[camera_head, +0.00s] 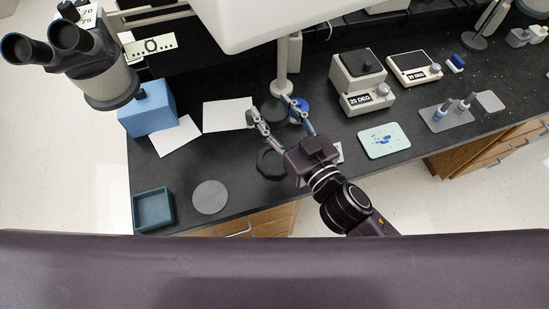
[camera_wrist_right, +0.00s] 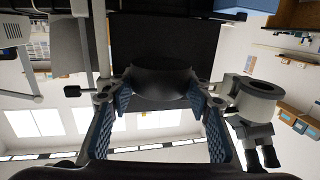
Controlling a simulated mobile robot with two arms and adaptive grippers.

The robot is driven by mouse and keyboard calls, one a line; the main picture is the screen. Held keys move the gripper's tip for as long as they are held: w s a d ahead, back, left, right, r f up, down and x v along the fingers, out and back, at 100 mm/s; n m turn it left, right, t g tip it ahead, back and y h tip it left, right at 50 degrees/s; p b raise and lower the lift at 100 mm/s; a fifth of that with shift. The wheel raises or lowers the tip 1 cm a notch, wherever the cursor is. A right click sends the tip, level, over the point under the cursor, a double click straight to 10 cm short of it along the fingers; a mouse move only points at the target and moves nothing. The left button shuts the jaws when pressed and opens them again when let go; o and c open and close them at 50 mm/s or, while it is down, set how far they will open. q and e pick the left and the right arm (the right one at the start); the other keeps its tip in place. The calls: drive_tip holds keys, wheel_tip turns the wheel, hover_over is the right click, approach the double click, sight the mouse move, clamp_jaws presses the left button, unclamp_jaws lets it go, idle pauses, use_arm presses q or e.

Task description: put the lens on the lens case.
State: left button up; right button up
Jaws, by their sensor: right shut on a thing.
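My right gripper (camera_head: 269,109) reaches over the black bench from the lower right. It is shut on a dark round lens (camera_head: 273,112), which sits between its fingertips. In the right wrist view the lens (camera_wrist_right: 160,80) is a dark disc between the two blue-padded fingers. A dark eight-sided piece (camera_head: 268,164) lies on the bench nearer the front, apart from the lens. A blue round piece (camera_head: 303,104) shows just right of the fingertips, partly hidden by a finger. I cannot tell for sure which of these is the lens case. My left gripper is not in view.
A grey disc (camera_head: 210,197) and a teal tray (camera_head: 136,212) lie at the front left. A blue box (camera_head: 150,108) and white sheets (camera_head: 228,114) are behind. Right are a hotplate (camera_head: 360,84) and a pale green mat (camera_head: 398,148). A stand post (camera_head: 284,65) rises behind the lens.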

drive_tip(key=b, duration=0.6)
hover_over(274, 160)
wheel_tip(274, 160, down, 15)
drive_tip(key=shift+r, duration=0.1)
drive_tip(key=shift+f+b, duration=0.85)
drive_tip(key=shift+f, duration=1.5)
drive_tip(key=shift+f, duration=0.3)
drive_tip(key=o, duration=1.4)
